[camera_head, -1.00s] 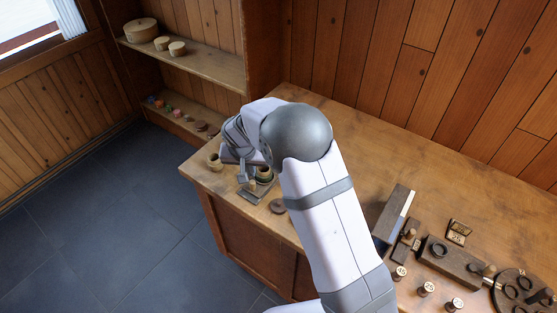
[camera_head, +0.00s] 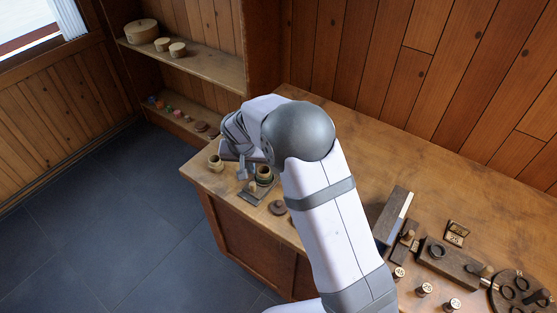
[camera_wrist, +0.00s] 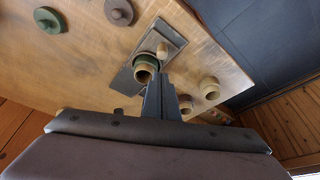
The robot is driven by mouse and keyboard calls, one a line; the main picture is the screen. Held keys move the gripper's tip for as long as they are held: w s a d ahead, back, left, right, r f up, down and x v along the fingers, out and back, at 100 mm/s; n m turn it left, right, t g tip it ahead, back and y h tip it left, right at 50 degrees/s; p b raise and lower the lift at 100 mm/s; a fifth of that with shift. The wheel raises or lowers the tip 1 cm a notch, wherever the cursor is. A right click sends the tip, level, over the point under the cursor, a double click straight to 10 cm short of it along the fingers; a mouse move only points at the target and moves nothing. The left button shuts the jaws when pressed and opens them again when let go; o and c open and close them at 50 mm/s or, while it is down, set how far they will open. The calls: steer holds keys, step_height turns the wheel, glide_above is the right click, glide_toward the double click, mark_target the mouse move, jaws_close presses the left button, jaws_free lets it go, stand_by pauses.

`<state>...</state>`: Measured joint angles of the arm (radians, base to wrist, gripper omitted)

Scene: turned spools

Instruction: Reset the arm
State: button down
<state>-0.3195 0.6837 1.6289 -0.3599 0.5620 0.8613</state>
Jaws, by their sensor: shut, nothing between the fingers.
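My arm reaches over the wooden workbench (camera_head: 360,155) toward its left end. My gripper (camera_head: 242,174) hangs over the bench there; in the wrist view its fingers (camera_wrist: 161,88) are together with nothing between them. Close to the fingertips stands a hollow spool (camera_wrist: 145,68) with a dark green band, on or against a grey metal plate (camera_wrist: 160,42). A small wooden peg (camera_wrist: 163,50) rises from the plate. I cannot tell whether the fingers touch the spool. Part of the bench is hidden behind my arm.
A light spool (camera_head: 216,162) stands near the bench's left corner. A brown disc (camera_head: 277,208) lies by the front edge. A green knobbed disc (camera_wrist: 48,20) shows in the wrist view. A grey-topped block (camera_head: 392,218), several numbered pegs and a round dark rack (camera_head: 520,292) are at right.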

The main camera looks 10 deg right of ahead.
steer(key=shift+r+p, duration=0.3)
steer(key=shift+r, duration=0.6)
steer(key=s+d+f+b, duration=0.2)
steer(key=s+d+b, duration=0.1)
steer(key=s+b, duration=0.1)
steer(key=s+d+f+n+g+b, duration=0.1)
steer(key=s+d+f+b, duration=0.1)
steer(key=s+f+b, duration=0.1)
steer(key=s+d+f+n+g+b, duration=0.1)
steer(key=s+d+f+b, duration=0.1)
steer(key=s, duration=0.4)
steer(key=shift+s+d+f+b, duration=0.15)
steer(key=shift+d+b, duration=0.3)
steer(key=shift+b, duration=0.25)
steer(key=shift+s+d+f+b, duration=0.15)
steer(key=shift+d+b, duration=0.25)
steer(key=shift+b, duration=0.3)
steer(key=s+d+f+g+b, duration=0.1)
steer(key=s+f+b, duration=0.4)
steer(key=s, duration=0.3)
steer(key=s+d+f+n+y+b, duration=0.1)
steer(key=s+d+f+b, duration=0.1)
steer(key=s+f+b, duration=0.3)
steer(key=s, duration=0.3)
steer(key=shift+s+d+f+g+b, duration=0.3)
steer(key=shift+s+f+g, duration=0.05)
steer(key=shift+g, duration=0.05)
